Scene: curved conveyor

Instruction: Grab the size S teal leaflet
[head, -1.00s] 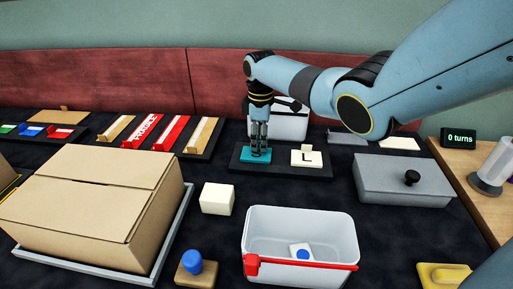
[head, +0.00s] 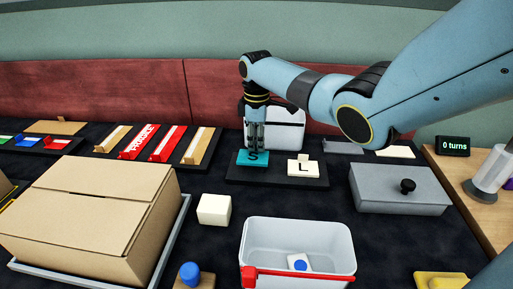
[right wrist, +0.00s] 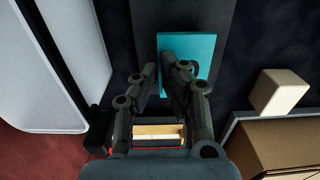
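The teal leaflet (head: 246,160) marked S shows above the left part of a dark tray (head: 277,182) in the head view. My right gripper (head: 254,149) points straight down and its fingers are shut on the leaflet's upper side. The leaflet appears slightly raised from the tray. In the right wrist view the leaflet (right wrist: 203,50) lies beyond the close-set fingertips of the gripper (right wrist: 172,75), which hide its middle. A white leaflet (head: 296,170) marked L lies on the tray to the right. My left gripper is not in view.
A white bin (head: 290,140) stands behind the tray. A grey lidded box (head: 400,188) is to the right. In front are a cream cube (head: 214,209) and an open white bin (head: 345,240) with a red bar. A large cardboard box (head: 85,205) fills the left.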

